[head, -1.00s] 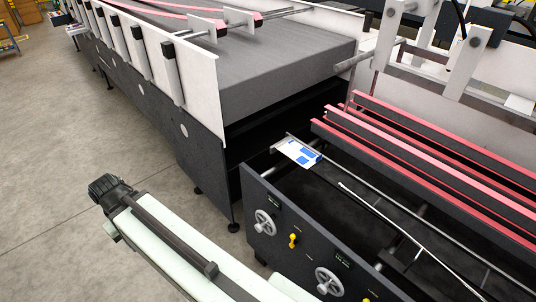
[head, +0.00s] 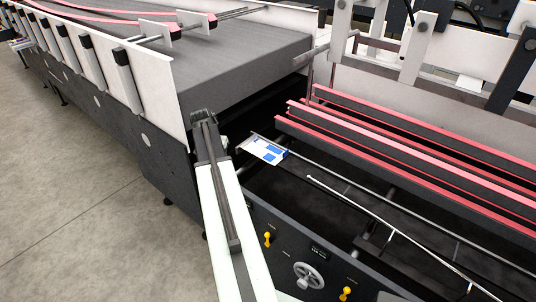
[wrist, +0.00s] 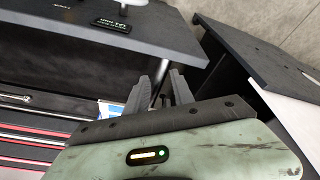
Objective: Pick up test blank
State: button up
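The test blank (head: 262,150) is a small flat white piece with blue patches. It lies on a narrow metal plate at the near left corner of the machine's open section. Part of it also shows in the wrist view (wrist: 113,108), to the left of my fingers and partly hidden by my gripper. My gripper (wrist: 167,70) shows two grey fingers with a narrow gap and nothing between them. In the head view my arm's end is left of the blank, apart from it.
Red-edged rails (head: 400,150) run behind the blank. A thin metal rod (head: 375,213) runs to its right. The dark front panel (head: 290,240) with handwheel and yellow knobs stands nearer. A wide grey belt (head: 215,60) with a white side wall lies at the back left.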

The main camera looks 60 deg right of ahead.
jog(key=s+d+m, duration=0.3)
jog(key=s+d, duration=0.4)
jog(key=d, duration=0.3)
jog(key=m+g+h, duration=0.1)
jog(key=m, duration=0.2)
send_near(284, 153)
jog(key=f, duration=0.1)
jog(key=b+x, duration=0.3)
jog(key=shift+s+r, duration=0.1)
jog(key=shift+s, duration=0.1)
jog(key=b+x, duration=0.1)
jog(key=x, duration=0.1)
jog(key=b+x, duration=0.1)
jog(key=b, duration=0.1)
jog(key=b+x, duration=0.2)
jog(key=shift+w+d+f, duration=0.25)
jog(key=shift+w+f, duration=0.05)
jog(key=shift+f, duration=0.05)
jog(key=shift+r, duration=0.25)
grip_shut()
